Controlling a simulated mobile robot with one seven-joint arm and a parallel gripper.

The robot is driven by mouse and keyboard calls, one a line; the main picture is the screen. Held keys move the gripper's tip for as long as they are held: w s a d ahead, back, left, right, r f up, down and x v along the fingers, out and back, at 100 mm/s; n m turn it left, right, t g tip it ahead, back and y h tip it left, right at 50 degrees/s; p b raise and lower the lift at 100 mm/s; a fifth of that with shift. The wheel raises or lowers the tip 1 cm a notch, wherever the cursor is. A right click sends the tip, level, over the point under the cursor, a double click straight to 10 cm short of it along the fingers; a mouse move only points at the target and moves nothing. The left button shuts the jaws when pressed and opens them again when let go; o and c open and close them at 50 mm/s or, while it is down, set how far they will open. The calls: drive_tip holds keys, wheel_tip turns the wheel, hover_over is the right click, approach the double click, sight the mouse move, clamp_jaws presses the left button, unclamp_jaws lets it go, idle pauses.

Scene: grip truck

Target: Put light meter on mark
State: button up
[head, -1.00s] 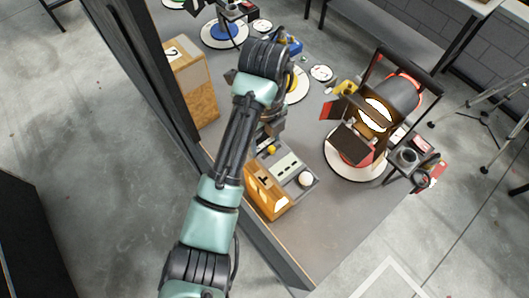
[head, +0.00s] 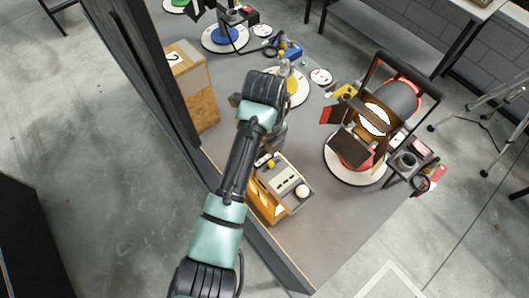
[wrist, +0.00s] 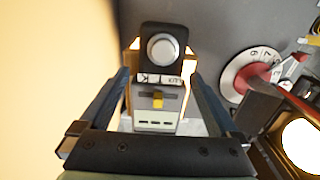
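The light meter (head: 285,179) has a pale panel with dark slots, a yellow knob and a white dome. In the wrist view the light meter (wrist: 157,112) lies between the fingers, its round dome on a black head at the far end. In the head view the meter overlaps a wooden box (head: 263,207) at the table's front edge. I cannot tell whether they touch. I cannot clearly make out the mark.
A lit red lamp (head: 377,120) on a numbered white disc stands to the right. A wooden box marked 2 (head: 195,90) stands at the left. The grey table (head: 325,225) is clear near its front corner.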

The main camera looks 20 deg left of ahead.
drive_tip(key=shift+r, duration=0.5)
wheel_tip(320, 180, up, 11)
drive_tip(key=p, duration=0.5)
drive_tip(key=shift+r, duration=0.2)
